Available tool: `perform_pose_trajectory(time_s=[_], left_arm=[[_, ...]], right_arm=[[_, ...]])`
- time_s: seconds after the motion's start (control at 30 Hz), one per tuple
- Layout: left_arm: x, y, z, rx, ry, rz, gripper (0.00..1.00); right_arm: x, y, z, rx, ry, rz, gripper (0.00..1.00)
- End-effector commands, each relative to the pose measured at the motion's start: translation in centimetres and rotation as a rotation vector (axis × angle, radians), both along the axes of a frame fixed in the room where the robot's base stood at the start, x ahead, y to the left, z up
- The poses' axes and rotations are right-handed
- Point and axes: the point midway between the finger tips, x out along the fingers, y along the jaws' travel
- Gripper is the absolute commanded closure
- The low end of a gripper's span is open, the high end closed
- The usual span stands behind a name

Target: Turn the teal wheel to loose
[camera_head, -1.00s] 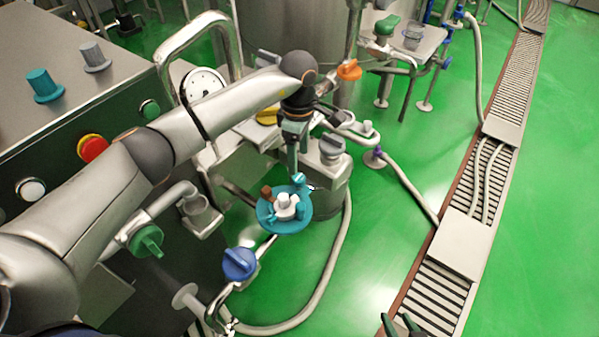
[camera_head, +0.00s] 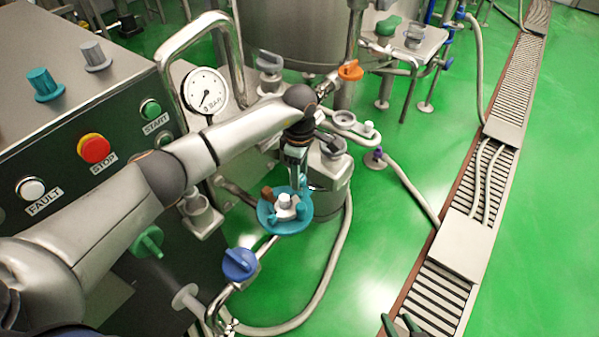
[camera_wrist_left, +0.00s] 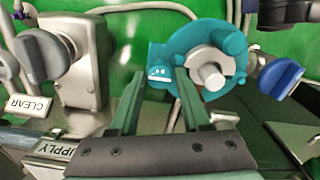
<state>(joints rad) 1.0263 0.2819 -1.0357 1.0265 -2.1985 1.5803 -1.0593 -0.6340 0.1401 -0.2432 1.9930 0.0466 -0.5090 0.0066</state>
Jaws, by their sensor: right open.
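The teal wheel (camera_head: 272,224) sits low beside the machine in the head view, with a pale hub, raised lugs and a brown mark. It also shows in the left wrist view (camera_wrist_left: 232,42), with a teal lug (camera_wrist_left: 159,73) at its left side. My left gripper (camera_head: 298,182) points down at the wheel's far edge. In the left wrist view its two fingers (camera_wrist_left: 159,78) are apart, with the lug between their tips and gaps visible; contact cannot be told. My right gripper (camera_head: 401,325) is open at the bottom edge, mostly cut off.
A blue knob (camera_head: 239,263) stands just in front of the wheel, and a green knob (camera_head: 147,241) is to the left. A grey-knobbed valve (camera_head: 331,146) stands close behind my left gripper. A hose (camera_head: 325,287) curves around the wheel's right. Green floor is open to the right.

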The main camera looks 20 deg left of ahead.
Motion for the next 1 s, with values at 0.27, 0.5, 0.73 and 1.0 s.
perform_pose_trajectory(time_s=[0.27,0.5,0.73,1.0], left_arm=[[0.01,0.01,0.04,0.000,0.000,0.000,0.85],[0.01,0.01,0.05,0.000,0.000,0.000,1.00],[0.02,0.03,0.06,0.000,0.000,0.013,1.00],[0.06,0.06,0.10,0.001,-0.002,0.126,1.00]], right_arm=[[0.00,0.04,0.02,0.000,-0.001,0.001,0.54],[-0.01,0.05,0.00,0.000,0.000,0.001,0.54],[-0.03,0.05,-0.03,0.000,0.000,0.001,0.54],[-0.06,0.04,-0.14,-0.001,0.002,0.002,0.54]])
